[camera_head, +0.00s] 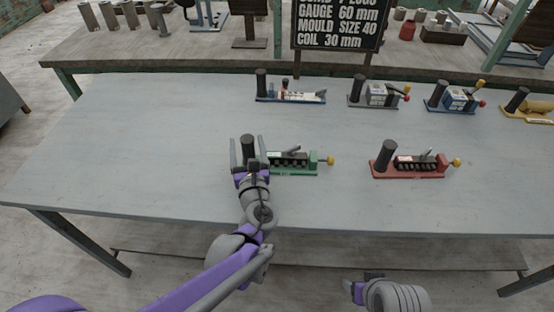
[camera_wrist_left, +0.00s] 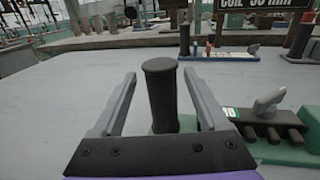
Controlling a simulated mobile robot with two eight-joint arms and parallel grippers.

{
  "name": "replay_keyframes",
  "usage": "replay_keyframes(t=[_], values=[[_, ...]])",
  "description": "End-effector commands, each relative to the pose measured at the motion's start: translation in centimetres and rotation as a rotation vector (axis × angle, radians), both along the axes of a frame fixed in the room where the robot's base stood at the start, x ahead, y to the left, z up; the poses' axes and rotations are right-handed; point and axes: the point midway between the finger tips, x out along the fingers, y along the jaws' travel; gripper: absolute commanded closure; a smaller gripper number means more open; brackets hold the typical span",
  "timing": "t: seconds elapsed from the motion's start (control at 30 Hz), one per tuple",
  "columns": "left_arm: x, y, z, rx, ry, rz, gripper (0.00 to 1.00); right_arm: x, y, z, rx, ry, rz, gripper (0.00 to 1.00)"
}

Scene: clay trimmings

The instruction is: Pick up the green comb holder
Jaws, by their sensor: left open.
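The green comb holder (camera_head: 293,163) is on the grey table, with a dark upright cylinder at its left end and a yellow knob at its right end. My left gripper (camera_head: 248,150) is open, with its fingers on either side of the dark cylinder. In the left wrist view the cylinder (camera_wrist_left: 161,95) stands between the open fingers (camera_wrist_left: 160,100), with visible gaps on both sides. The green base (camera_wrist_left: 285,150) shows at the right there, and the gripper body hides part of it. My right gripper (camera_head: 357,290) is low at the front, partly in view.
A red holder (camera_head: 410,165) of like shape stands to the right. A blue one (camera_head: 290,96), a grey one (camera_head: 377,94), another blue one (camera_head: 455,98) and a yellow one (camera_head: 530,106) stand along the back. A black sign (camera_head: 338,25) stands behind. The left of the table is clear.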

Motion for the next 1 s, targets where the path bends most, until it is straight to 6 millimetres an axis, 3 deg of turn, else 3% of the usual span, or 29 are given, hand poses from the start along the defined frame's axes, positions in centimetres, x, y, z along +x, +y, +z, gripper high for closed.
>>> replay_keyframes(t=[0.2, 0.47, 0.9, 1.0], values=[[2.8, 0.5, 0.1, 0.000, 0.000, 0.002, 0.23, 0.0, 0.0, -0.4, 0.000, 0.001, 0.000, 0.38], [3.1, 0.6, 0.2, -0.001, 0.000, 0.001, 0.23, 0.0, 0.0, -0.4, 0.000, 0.001, 0.000, 0.38], [3.0, 0.5, 0.2, -0.001, 0.000, 0.001, 1.00, 0.0, 0.0, -0.4, 0.000, 0.001, 0.000, 0.38], [3.0, 0.5, 0.2, -0.001, 0.000, 0.001, 1.00, 0.0, 0.0, -0.4, 0.000, 0.001, 0.000, 0.38]])
